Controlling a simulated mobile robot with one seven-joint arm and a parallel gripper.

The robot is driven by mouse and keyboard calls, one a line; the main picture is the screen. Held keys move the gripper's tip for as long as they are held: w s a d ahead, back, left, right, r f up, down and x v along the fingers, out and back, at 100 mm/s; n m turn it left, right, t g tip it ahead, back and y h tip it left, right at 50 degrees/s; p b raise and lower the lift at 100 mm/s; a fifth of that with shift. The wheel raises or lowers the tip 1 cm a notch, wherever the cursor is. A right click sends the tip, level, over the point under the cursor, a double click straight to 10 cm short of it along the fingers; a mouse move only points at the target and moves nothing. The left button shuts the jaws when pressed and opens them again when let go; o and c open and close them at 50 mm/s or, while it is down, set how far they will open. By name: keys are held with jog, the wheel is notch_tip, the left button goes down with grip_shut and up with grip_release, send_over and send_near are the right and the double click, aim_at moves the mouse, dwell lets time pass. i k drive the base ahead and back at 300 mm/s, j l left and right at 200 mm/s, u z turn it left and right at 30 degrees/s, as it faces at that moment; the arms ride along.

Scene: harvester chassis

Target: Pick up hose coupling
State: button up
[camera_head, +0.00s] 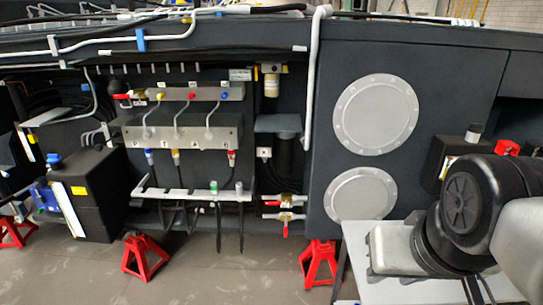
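Several hose couplings show at the middle left of the head view. A blue one (149,157), a yellow one (175,157) and a red one (231,158) sit just under a grey metal manifold block (185,131). A green-topped coupling (213,187) and a grey one (239,188) stand in a grey rail (165,193) below, with dark hoses hanging under it. I cannot tell which coupling the task names. My arm's dark and pale links fill the lower right, well apart from the couplings. My gripper is not visible.
The dark chassis panel (455,75) has two round grey covers (375,114). Red stands (146,257) are on the floor below. Valves with red handles (284,216) are right of the rail. A black box (93,192) stands at left. The floor before the rail is clear.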

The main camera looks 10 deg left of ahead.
aim_at(215, 191)
jog(key=j+z, duration=0.1)
jog(key=j, duration=1.05)
jog(key=i+j, duration=0.2)
jog(key=j, duration=0.15)
jog(key=i+j+z, duration=0.1)
jog(key=i+j, duration=0.3)
jog(key=j, duration=0.25)
jog(key=i+j+z, duration=0.1)
jog(key=i+j, duration=0.4)
jog(key=i, duration=0.2)
jog(key=i+j+z, duration=0.1)
jog(key=i+j, duration=0.5)
jog(key=i, duration=0.05)
